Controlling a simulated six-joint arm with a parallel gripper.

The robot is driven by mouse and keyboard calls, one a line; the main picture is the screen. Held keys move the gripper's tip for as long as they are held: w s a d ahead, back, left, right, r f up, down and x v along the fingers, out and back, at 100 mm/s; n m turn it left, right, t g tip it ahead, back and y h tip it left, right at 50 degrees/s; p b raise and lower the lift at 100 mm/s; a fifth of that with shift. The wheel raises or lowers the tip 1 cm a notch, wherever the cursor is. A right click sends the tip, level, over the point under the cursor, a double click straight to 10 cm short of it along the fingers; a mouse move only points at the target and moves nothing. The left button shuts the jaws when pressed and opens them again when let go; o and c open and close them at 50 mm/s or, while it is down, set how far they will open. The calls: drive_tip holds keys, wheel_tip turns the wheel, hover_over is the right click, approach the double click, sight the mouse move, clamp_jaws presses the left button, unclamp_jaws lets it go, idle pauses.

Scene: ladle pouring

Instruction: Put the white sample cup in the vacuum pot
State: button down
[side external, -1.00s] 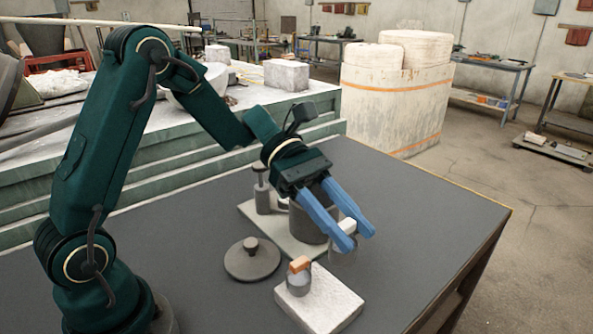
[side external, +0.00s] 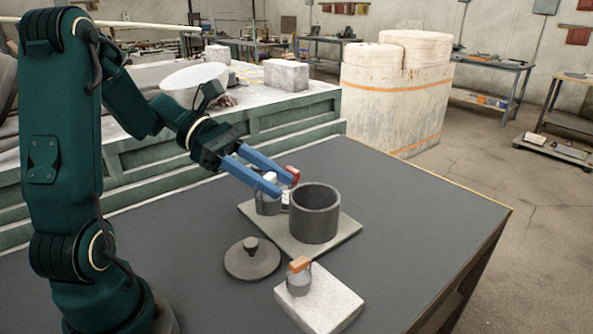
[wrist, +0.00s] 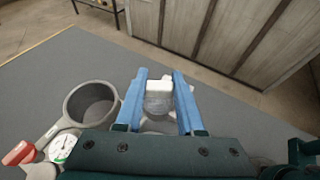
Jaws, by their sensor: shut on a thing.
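My gripper (side external: 282,184) is shut on the white sample cup (side external: 270,178), a small grey cup with a white block on top. In the wrist view the white cup (wrist: 159,98) hangs between the blue fingers (wrist: 160,75). The vacuum pot (side external: 315,213) is a dark grey open cylinder on a pale base plate (side external: 333,246). In the side view my gripper is left of the pot, with the cup beside it rather than over its mouth. In the wrist view the pot (wrist: 91,103) is left of the cup. The cup's lower part is hard to separate from the fittings behind it.
A dark lid (side external: 252,262) with a knob lies on the table. An orange-topped cup (side external: 299,278) stands on a white slab (side external: 330,305) in front. A red handle (wrist: 20,152) and a dial gauge (wrist: 63,147) are beside the pot. The table's right side is clear.

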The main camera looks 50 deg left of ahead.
drive_tip(key=s+f+m+g+y, duration=0.3)
drive_tip(key=s+f+m+g, duration=0.6)
drive_tip(key=s+m+g, duration=0.6)
drive_tip(key=s+a+m+g+y, duration=0.1)
drive_tip(key=a+m+y, duration=0.1)
drive_tip(key=a+f+m+g+y, duration=0.1)
drive_tip(key=a+m+g+y, duration=0.1)
drive_tip(key=a+m+y, duration=0.1)
drive_tip(key=s+a+m+g+y, duration=0.1)
drive_tip(key=a+m+y, duration=0.1)
drive_tip(key=y, duration=0.1)
drive_tip(key=shift+s+a+f+m+g, duration=0.15)
drive_tip(key=shift+s+m+g, duration=0.15)
drive_tip(key=shift+m+g, duration=0.1)
drive_tip(key=w+a+r+m+t+y, duration=0.2)
drive_tip(key=w+a+m+t+y, duration=0.4)
drive_tip(key=m+y, duration=0.15)
drive_tip(key=w+a+r+m+t+y, duration=0.3)
drive_tip(key=w+a+m+t+y, duration=0.3)
drive_tip(key=m, duration=0.3)
drive_tip(key=w+d+r+m+t+h, duration=0.1)
drive_tip(key=w+d+r+m+t, duration=0.4)
drive_tip(key=w+m+t, duration=0.4)
drive_tip(key=m+t+h, duration=0.2)
hover_over(315, 187)
drive_tip(key=s+d, duration=0.3)
wheel_tip(315, 187, down, 4)
drive_tip(key=shift+w+f, duration=0.1)
drive_tip(key=shift+f, duration=2.05)
